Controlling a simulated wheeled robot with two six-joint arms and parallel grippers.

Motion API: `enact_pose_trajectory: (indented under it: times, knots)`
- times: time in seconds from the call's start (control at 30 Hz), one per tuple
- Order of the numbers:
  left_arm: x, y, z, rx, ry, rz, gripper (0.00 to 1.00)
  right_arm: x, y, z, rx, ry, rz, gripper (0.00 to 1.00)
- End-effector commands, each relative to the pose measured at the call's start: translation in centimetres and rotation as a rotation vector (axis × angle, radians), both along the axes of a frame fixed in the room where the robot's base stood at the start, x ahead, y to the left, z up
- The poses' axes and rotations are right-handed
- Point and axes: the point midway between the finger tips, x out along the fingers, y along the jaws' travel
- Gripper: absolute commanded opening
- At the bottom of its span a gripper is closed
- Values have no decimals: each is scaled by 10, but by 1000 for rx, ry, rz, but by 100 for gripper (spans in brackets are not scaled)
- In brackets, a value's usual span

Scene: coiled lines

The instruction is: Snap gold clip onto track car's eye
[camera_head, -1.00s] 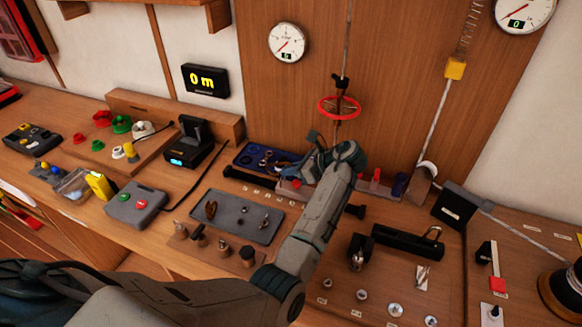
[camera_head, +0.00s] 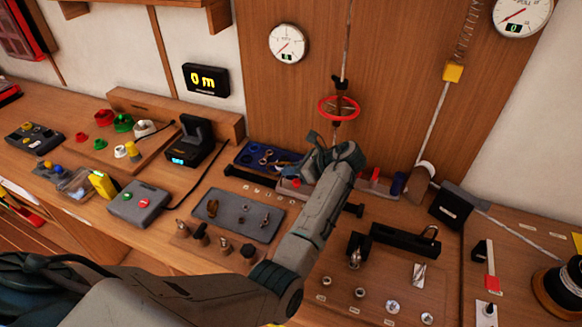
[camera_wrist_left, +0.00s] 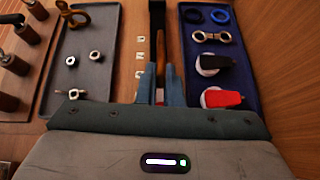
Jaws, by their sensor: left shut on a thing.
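My left gripper (camera_head: 305,168) is low over the wooden bench, beside the blue tray. In the left wrist view its blue-grey fingers (camera_wrist_left: 160,88) are close together on a narrow orange-brown piece (camera_wrist_left: 160,72) with a red part near its base. I cannot tell for sure that this piece is the gold clip. A black bar (camera_wrist_left: 157,18) lies beyond the fingertips. I cannot make out the track car or its eye; my forearm and wrist hide part of the bench. The right gripper is not in view.
The blue tray (camera_wrist_left: 245,108) holds rings, a gold-coloured two-ring part (camera_wrist_left: 212,37) and black and red pieces. A grey tray (camera_head: 268,233) with small metal parts is left of my arm. A red wheel (camera_head: 338,108) hangs on an upright line. A black bracket (camera_head: 405,238) stands right.

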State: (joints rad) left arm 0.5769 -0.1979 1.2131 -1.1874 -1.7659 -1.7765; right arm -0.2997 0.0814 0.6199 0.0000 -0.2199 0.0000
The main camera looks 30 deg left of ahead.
Motion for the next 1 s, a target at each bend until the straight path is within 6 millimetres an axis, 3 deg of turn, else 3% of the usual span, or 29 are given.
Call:
enact_pose_trajectory:
  times: [1.0]
  knots:
    - [1,-9,-16,0,1,-1,0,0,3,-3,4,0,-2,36]
